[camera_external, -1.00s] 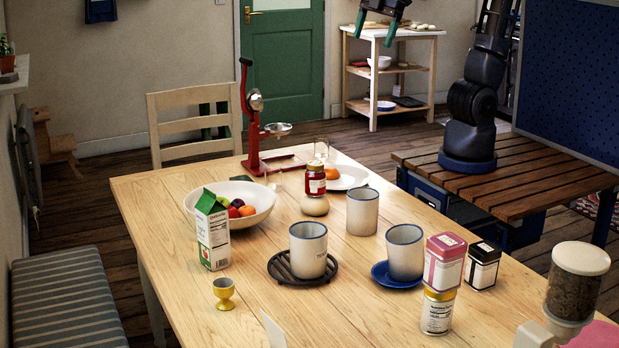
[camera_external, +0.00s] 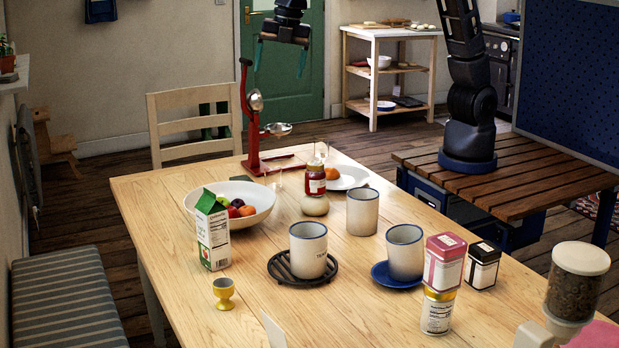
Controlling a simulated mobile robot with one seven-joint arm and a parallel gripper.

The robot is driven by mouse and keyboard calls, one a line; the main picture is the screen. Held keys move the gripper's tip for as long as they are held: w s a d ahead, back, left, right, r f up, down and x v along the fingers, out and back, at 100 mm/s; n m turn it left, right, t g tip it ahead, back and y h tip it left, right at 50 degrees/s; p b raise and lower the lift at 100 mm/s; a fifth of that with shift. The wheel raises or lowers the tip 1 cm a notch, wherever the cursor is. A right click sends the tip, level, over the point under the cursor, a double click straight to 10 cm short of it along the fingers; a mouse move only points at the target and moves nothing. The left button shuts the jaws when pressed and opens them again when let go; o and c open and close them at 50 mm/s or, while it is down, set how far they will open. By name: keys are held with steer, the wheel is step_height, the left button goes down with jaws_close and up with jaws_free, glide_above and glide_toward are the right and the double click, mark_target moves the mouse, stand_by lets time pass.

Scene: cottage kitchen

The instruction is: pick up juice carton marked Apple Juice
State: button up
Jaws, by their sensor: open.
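The juice carton (camera_external: 212,232) is white and green with a gabled green top. It stands upright on the left part of the wooden table, in front of the fruit bowl. Its print is too small to read. My gripper (camera_external: 281,66) is open and empty, fingers pointing down. It is high up at the top of the view, in front of the green door, well above and apart from the carton.
A fruit bowl (camera_external: 258,195) stands right behind the carton, and a yellow egg cup (camera_external: 223,293) in front. A red juicer (camera_external: 252,130) rises at the table's back. Mugs, a jar (camera_external: 315,178) and stacked tins (camera_external: 441,270) fill the middle and right. The left table edge is clear.

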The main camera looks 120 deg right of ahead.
steer(key=w+a+f+n, duration=0.3)
steer(key=w+f+n, duration=0.1)
steer(key=w+f, duration=0.6)
steer(key=n+g, duration=0.1)
steer(key=n, duration=0.2)
glide_above(211, 210)
steer(key=s+d, duration=0.1)
steer(key=d, duration=0.1)
steer(key=shift+h, duration=0.4)
step_height(211, 210, down, 11)
steer(key=shift+s+a+f, duration=0.1)
steer(key=shift+s, duration=0.05)
steer(key=shift+d+f, duration=0.25)
steer(key=shift+f, duration=1.55)
steer(key=shift+d+f, duration=0.25)
steer(key=shift+f, duration=1.6)
steer(key=shift+d+f, duration=0.25)
steer(key=shift+f, duration=1.55)
steer(key=shift+w+r, duration=0.1)
steer(key=shift+w, duration=0.1)
jaws_close()
